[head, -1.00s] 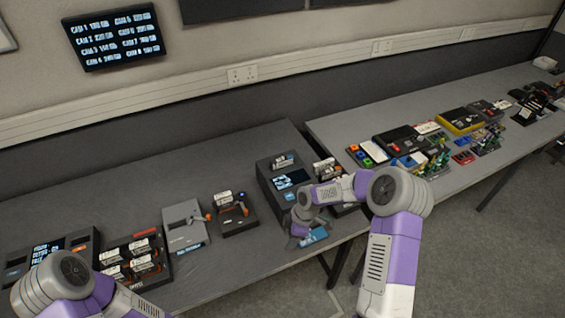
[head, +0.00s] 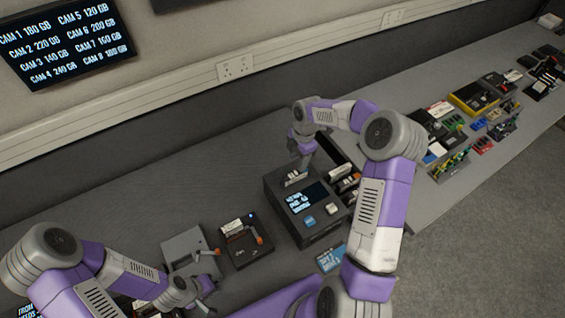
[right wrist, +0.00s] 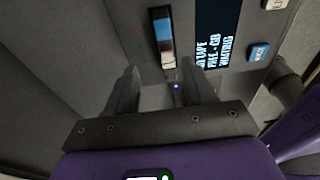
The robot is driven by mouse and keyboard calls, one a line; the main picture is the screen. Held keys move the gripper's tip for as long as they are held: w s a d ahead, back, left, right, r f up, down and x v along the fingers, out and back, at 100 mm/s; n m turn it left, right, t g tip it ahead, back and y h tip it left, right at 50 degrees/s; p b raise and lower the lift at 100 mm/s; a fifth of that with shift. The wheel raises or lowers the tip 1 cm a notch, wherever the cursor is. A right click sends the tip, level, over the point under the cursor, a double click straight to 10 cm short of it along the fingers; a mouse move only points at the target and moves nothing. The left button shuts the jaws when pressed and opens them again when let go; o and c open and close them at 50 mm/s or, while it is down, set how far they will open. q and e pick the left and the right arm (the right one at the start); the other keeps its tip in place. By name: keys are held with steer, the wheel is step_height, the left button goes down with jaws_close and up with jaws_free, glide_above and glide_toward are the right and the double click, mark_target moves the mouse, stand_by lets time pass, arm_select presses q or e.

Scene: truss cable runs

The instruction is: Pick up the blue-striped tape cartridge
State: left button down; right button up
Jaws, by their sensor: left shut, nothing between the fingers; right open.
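A dark tape machine (head: 275,192) with a lit screen stands on the bench, and a cartridge (head: 294,178) sits in its top slot. My right gripper (head: 303,168) is open and points down at the machine top, just behind the cartridge. In the right wrist view its spread fingers (right wrist: 160,68) have nothing between them. More cartridges (head: 345,182) stand in a rack right of the machine. My left gripper (head: 208,288) is shut and empty at the lower left.
A blue card (head: 330,258) lies in front. A second bench (head: 450,200) carries several devices. The bench behind the machine is clear.

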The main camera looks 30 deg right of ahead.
mark_target(295, 172)
steer(key=shift+s+f, duration=0.3)
steer(key=f, duration=0.2)
steer(key=a+f, duration=0.1)
steer(key=f, duration=0.3)
steer(key=shift+s+a+f+p, duration=0.15)
steer(key=shift+s+p, duration=0.15)
steer(key=shift+p, duration=0.1)
jaws_close()
